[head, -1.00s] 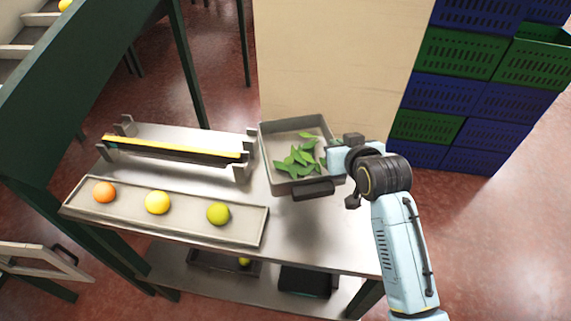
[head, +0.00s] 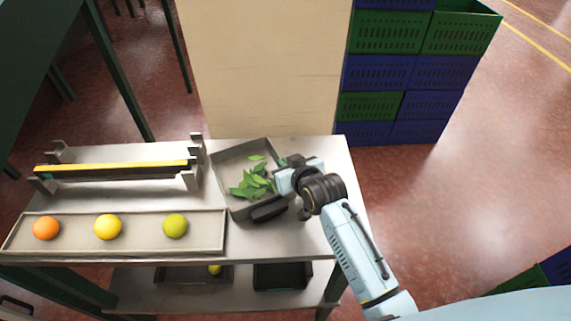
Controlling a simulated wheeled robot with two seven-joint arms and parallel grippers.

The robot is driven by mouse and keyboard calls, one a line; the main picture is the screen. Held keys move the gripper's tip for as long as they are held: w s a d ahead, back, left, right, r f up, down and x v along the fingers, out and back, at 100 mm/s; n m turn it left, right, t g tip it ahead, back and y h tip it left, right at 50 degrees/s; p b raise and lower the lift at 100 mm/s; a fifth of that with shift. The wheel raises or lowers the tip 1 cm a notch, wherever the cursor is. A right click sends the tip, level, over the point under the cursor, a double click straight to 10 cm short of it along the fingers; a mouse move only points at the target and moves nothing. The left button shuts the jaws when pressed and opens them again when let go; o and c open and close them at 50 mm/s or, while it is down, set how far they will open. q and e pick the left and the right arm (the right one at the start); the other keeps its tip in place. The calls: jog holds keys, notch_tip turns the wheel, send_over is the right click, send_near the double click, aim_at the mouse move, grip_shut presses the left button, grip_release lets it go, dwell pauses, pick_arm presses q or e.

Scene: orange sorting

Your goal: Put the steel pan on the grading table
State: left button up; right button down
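The steel pan (head: 224,184) is a grey, shallow rectangular pan with green leaves (head: 252,183) in it and a dark handle (head: 269,212) on its near side. It appears to rest on the steel-topped grading table (head: 318,190), right of the rack and the fruit tray. I cannot see clearly whether it touches the tabletop all round. My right gripper (head: 285,181) is at the pan's right wall. Its fingertips are hidden by the wrist and the pan's rim, so its grip cannot be made out. My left gripper is not in view.
A long tray (head: 135,243) holds an orange, a yellow and a green fruit. A rack with a yellow bar (head: 112,167) stands behind it. Dark bins (head: 283,275) sit on the lower shelf. Blue and green crates (head: 378,72) are stacked behind right.

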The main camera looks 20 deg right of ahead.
jog(key=c, duration=2)
grip_release()
jog(key=shift+f, duration=0.1)
jog(key=shift+c, duration=0.2)
jog(key=o, duration=0.4)
jog(key=shift+r, duration=0.2)
jog(key=p+v, duration=0.1)
jog(key=v, duration=1.1)
jog(key=shift+f, duration=0.1)
